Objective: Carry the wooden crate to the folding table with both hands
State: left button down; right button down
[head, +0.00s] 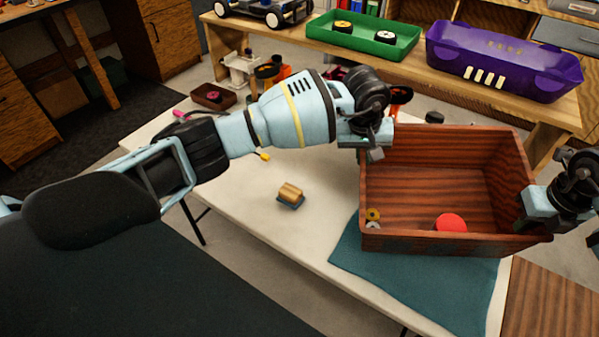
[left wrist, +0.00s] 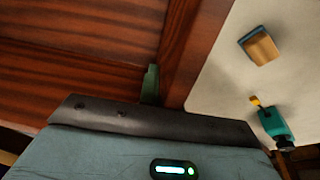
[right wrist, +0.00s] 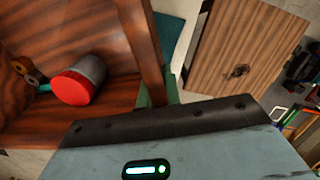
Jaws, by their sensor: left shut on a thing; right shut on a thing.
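The wooden crate (head: 440,243) is reddish brown and open at the top. It is over the right part of the white folding table (head: 240,190), above a teal cloth (head: 350,250); I cannot tell whether it touches it. My left gripper (head: 376,150) is shut on the crate's left wall, and the wall shows in the left wrist view (left wrist: 190,50). My right gripper (head: 525,210) is shut on the right wall, seen in the right wrist view (right wrist: 140,40). Inside lie a grey can with a red end (right wrist: 75,88) and small yellow and grey rings (head: 373,216).
A wooden block on a blue base (head: 290,195) lies left of the crate. A small brown tray (head: 213,97) and other items stand farther back. Behind is a workbench with a green tray (head: 365,43) and purple car body (head: 500,60). A wooden surface (head: 550,300) is at lower right.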

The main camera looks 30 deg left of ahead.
pick_arm(q)
jog(key=shift+r, duration=0.15)
pick_arm(e)
jog(key=shift+r, duration=0.15)
pick_arm(q)
jog(key=c, duration=1.6)
grip_release()
pick_arm(e)
jog(key=c, duration=1.6)
grip_release()
pick_arm(q)
jog(key=v, duration=1.2)
pick_arm(e)
notch_tip(320, 180, up, 12)
jog(key=s, duration=0.2)
jog(key=shift+d+f, duration=0.2)
jog(key=shift+d, duration=0.1)
jog(key=shift+s, duration=0.1)
